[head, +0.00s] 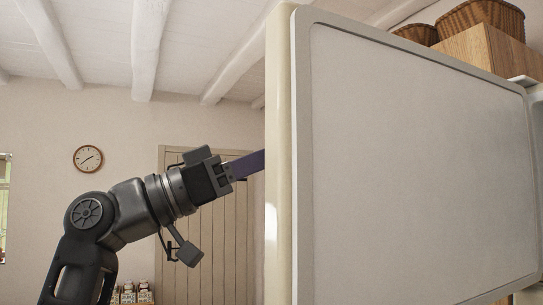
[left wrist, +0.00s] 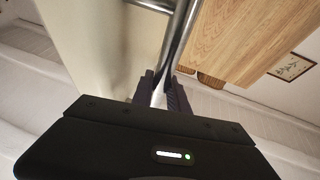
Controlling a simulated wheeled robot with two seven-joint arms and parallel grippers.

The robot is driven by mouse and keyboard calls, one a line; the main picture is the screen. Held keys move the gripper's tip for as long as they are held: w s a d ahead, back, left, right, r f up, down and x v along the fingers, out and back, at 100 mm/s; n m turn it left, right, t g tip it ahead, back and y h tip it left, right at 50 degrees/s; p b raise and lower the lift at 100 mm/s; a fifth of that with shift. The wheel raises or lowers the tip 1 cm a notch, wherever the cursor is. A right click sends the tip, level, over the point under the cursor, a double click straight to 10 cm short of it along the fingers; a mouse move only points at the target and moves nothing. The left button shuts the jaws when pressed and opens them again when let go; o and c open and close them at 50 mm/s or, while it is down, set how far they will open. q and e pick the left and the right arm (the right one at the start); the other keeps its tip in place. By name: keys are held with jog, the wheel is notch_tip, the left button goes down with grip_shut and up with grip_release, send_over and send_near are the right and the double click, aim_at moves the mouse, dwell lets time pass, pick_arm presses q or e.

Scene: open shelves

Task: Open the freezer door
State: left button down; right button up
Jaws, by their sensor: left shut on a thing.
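The freezer door (head: 415,165) stands swung out. Its pale inner panel with a rounded raised border faces me and fills the right half of the head view. Its cream edge (head: 279,160) is toward my left arm. My left gripper (head: 250,164) reaches in from the left, and its fingertips go out of sight behind that edge. In the left wrist view the gripper (left wrist: 164,92) is shut on a shiny metal handle (left wrist: 180,40), beside the cream outer face of the door (left wrist: 100,45). The handle is hidden in the head view. My right gripper is not in view.
Wicker baskets (head: 480,17) sit on a wooden cabinet (head: 487,50) at the upper right. Behind my left arm are a closed plank door (head: 225,245), a wall clock (head: 88,158) and small jars (head: 128,294). The space left of my arm looks open.

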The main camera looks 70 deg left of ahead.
pick_arm(q)
jog(key=shift+d, duration=0.1)
jog(key=c, duration=1.3)
grip_release()
jog(key=shift+w, duration=0.1)
jog(key=b+v, duration=0.1)
jog(key=v, duration=0.6)
jog(key=shift+s, duration=0.4)
jog(key=shift+f, duration=0.1)
